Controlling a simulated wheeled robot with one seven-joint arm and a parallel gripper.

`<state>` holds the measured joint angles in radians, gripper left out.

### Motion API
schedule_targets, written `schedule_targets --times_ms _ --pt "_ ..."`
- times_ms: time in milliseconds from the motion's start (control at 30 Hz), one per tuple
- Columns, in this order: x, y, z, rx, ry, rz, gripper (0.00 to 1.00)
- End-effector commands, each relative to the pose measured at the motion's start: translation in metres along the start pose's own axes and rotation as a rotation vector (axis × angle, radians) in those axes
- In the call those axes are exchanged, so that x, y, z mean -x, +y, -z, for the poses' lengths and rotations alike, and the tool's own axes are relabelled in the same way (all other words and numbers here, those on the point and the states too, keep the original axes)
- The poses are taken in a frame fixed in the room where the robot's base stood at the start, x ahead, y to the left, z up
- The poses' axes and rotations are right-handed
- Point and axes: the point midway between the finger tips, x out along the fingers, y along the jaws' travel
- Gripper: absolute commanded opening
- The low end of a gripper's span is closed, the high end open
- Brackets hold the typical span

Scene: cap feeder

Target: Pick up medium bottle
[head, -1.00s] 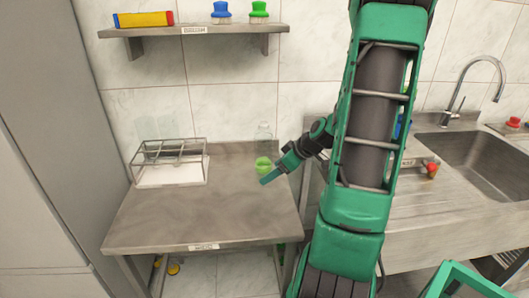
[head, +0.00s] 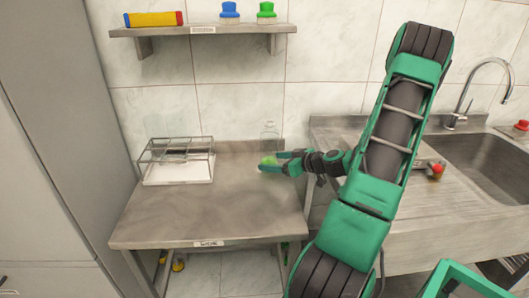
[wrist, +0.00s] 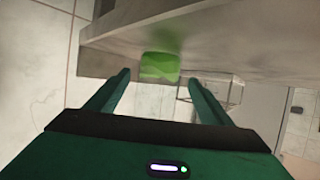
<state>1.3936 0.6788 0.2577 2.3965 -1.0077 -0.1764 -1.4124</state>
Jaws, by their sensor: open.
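A clear bottle (head: 270,132) stands at the back right of the steel table, by the wall. A bright green part (head: 267,160) shows at its lower end; I cannot tell whether this is its contents or a separate thing. My gripper (head: 276,162) comes in level from the right, at the green part, and partly hides it. In the wrist view, a green block-like shape (wrist: 160,66) lies ahead, between the two spread finger lines and just beyond the tips. My gripper is open, with nothing visibly held. Contact with the bottle cannot be seen.
A wire rack (head: 178,150) with a white base stands at the table's back left. The steel table (head: 190,220) is bare in front. A shelf (head: 205,31) with brushes hangs above. The sink counter (head: 420,215) is to the right.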

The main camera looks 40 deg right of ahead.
Motion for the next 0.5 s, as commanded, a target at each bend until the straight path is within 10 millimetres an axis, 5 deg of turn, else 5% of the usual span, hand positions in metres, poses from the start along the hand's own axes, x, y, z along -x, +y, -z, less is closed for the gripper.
schedule_targets --times_ms 500 --pt "-0.053 0.004 0.007 -0.001 -0.001 -0.002 0.74"
